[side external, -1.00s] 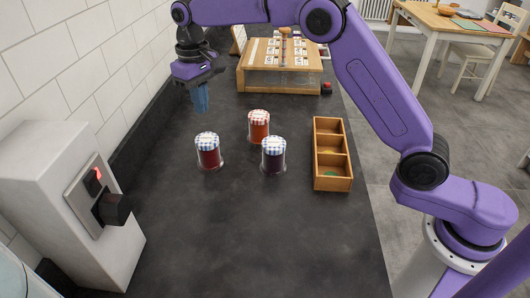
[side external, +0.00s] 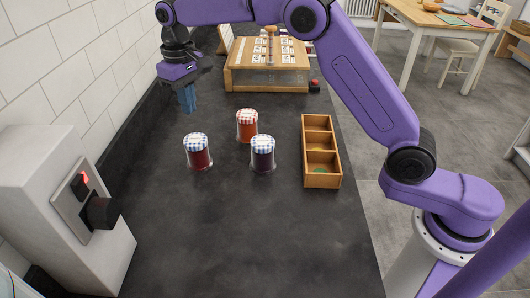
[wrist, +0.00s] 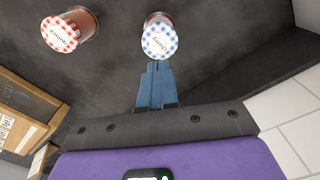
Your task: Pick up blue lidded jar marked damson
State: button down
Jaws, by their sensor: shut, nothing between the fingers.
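Two jars with blue-checked lids stand on the dark counter. The left one (side external: 198,158) holds dark red contents; the right one (side external: 263,160) looks dark purple. The left one seems to be the blue-lidded jar in the wrist view (wrist: 159,40), and its lid text looks like "cherry". The right jar's lid text is too small to read, and that jar is outside the wrist view. My gripper (side external: 188,109) is shut and empty, pointing down above the counter behind the left jar. Its blue fingers also show in the wrist view (wrist: 156,70).
A red-checked-lid jar (side external: 247,125) stands behind and between the blue-lidded ones. A wooden compartment box (side external: 321,181) lies to the right. A wooden stand with cards (side external: 267,81) is at the back. A switch box (side external: 75,230) and tiled wall bound the left. The front counter is clear.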

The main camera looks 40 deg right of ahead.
jog(key=shift+c, duration=0.6)
grip_release()
jog(key=n+t+h, duration=0.8)
jog(key=n+h, duration=0.3)
jog(key=n, duration=1.1)
send_near(263, 144)
jog(key=x, duration=1.2)
jog(key=shift+a+f, duration=0.25)
